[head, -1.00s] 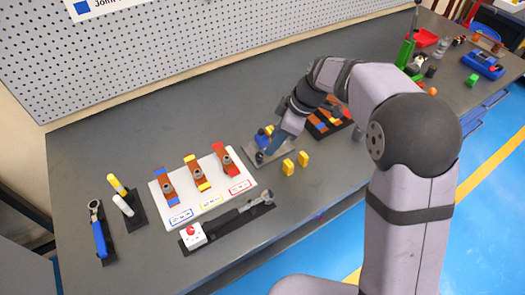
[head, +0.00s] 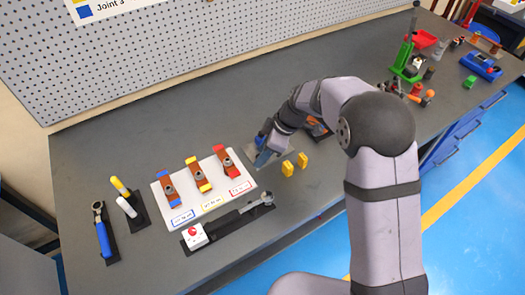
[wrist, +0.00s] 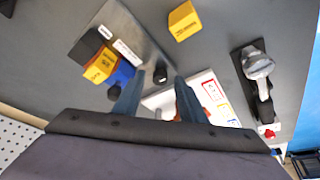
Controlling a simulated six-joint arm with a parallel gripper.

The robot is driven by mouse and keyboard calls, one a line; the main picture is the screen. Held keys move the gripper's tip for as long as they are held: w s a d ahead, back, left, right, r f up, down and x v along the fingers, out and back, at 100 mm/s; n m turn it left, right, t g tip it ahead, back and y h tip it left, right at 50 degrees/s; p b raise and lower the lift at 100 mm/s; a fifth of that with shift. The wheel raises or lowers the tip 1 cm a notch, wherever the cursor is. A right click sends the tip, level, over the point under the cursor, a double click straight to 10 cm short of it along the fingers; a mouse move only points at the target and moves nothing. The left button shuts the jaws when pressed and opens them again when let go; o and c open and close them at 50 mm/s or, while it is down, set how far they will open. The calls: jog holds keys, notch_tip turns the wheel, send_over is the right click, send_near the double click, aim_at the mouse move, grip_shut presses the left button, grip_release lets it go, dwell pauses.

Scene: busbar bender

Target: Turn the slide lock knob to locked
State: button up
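A small black knob (wrist: 161,72) stands at the edge of a grey metal plate (wrist: 135,35) in the wrist view; it may be the slide lock knob, but no label for it is readable. It lies between my fingertips in the picture; contact cannot be told. My gripper (wrist: 159,76) is open, its two blue-grey fingers apart with nothing visibly held. In the head view my gripper (head: 263,158) is low over the plate's near-left side and hides the knob. A black block, a yellow block (wrist: 99,68) and a blue part (wrist: 122,72) sit on the plate beside the knob.
A white board (head: 210,206) with three coloured clamp-like pieces lies left. In front is a black bar (head: 232,222) with a white red-knobbed box (head: 194,235). Handled tools stand far left. The bench behind the board is clear.

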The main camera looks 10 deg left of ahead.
jog(key=shift+f, duration=0.1)
grip_shut()
